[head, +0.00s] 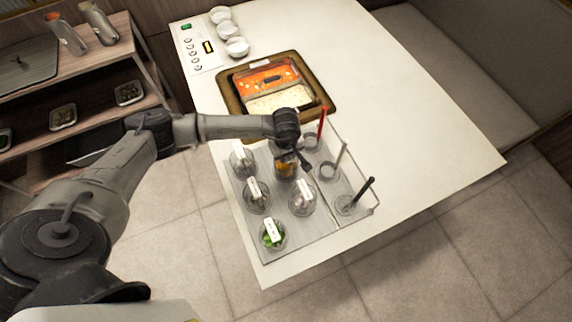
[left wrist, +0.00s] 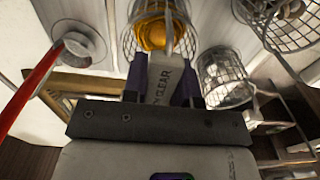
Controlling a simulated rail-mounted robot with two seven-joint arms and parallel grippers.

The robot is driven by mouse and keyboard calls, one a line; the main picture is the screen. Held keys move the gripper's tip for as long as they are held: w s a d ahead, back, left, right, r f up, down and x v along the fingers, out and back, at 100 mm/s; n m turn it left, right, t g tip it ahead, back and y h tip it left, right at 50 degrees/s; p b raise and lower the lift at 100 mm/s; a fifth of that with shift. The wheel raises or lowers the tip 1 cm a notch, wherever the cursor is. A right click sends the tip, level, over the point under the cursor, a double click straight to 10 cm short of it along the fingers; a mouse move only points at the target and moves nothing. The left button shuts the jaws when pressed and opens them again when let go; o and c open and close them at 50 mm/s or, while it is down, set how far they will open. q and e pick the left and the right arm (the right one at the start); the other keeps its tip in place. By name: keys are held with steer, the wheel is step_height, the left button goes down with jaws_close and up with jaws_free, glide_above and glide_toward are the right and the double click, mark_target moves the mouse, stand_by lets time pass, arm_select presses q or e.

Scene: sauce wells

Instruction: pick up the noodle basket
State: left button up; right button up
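A wire basket with orange-yellow contents (head: 286,170) sits in the back right place of the basket group on the grey tray (head: 290,236). It also shows in the left wrist view (left wrist: 155,38), with a white handle tag reading "CLEAR" in part. My left gripper (head: 287,146) is over this basket; in the left wrist view its two dark purple fingers (left wrist: 165,85) flank the tag closely, with no clear gap. I see no lift of the basket off the tray. Which basket holds noodles cannot be read for sure. My right gripper is out of view.
Other tagged baskets stand close by, one with green contents (head: 272,238). Ladles with red (head: 322,122), white (head: 342,155) and black (head: 363,190) handles stand right. A divided soup pot (head: 318,102) is behind. The table's right side (head: 420,130) is clear.

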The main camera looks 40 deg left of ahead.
arm_select(q)
steer(key=c, duration=0.5)
jaws_close()
steer(key=shift+r, duration=0.1)
